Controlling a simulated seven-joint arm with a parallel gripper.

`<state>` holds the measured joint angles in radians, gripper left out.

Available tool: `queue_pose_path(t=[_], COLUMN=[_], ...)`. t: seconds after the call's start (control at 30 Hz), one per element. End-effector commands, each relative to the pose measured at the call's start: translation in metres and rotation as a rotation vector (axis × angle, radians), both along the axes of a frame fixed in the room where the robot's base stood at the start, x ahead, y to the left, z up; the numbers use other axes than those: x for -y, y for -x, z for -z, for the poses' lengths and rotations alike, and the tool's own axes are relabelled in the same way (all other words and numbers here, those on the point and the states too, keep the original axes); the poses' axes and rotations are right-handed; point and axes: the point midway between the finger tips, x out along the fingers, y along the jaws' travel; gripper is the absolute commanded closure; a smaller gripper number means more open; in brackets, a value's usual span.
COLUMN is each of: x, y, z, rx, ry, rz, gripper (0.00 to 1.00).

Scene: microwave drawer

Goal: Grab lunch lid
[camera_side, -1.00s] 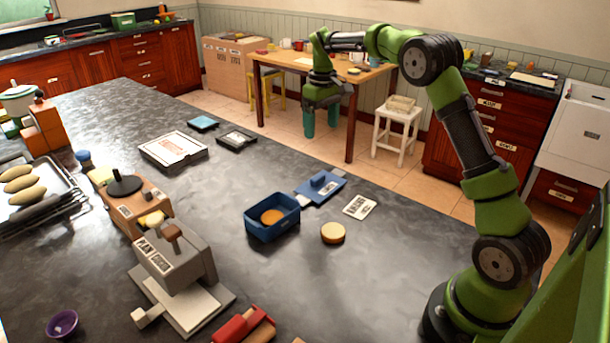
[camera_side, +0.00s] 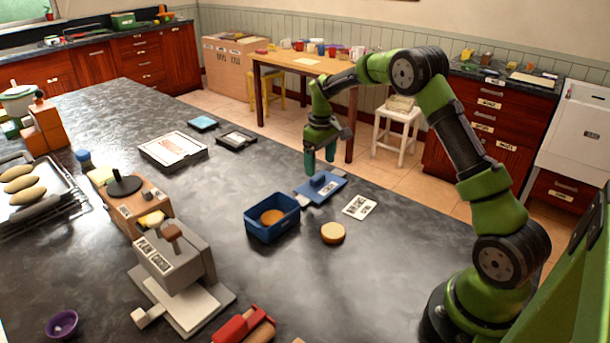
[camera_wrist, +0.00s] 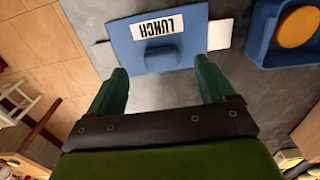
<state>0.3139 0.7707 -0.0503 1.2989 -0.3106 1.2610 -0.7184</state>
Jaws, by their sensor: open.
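The blue lunch lid (camera_side: 328,191) lies flat on the dark counter beside the blue box. It has a raised blue handle block and a white label; in the wrist view the lid (camera_wrist: 130,55) shows the label reading LUNCH. My gripper (camera_side: 320,162) is above the lid, pointing down, open and empty. In the wrist view my gripper (camera_wrist: 163,82) has its two green fingers apart, with the handle block ahead between their lines. The fingers do not touch the lid.
The open blue box (camera_side: 272,229) holds a round tan item (camera_side: 272,216). Another round tan item (camera_side: 333,233) and a white label card (camera_side: 360,207) lie close by. A grey machine (camera_side: 176,262) stands at front left. The counter's far edge is just behind the lid.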

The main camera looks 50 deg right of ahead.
Motion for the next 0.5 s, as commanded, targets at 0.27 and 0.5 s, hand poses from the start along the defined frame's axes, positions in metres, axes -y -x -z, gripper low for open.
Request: queue_pose_path(t=[0.27, 0.5], x=[-0.001, -0.001], y=[0.004, 0.004], z=[0.04, 0.043], rx=[-0.003, -0.001], ry=[-0.002, -0.001], rz=[0.0, 0.0], gripper=[0.17, 0.17])
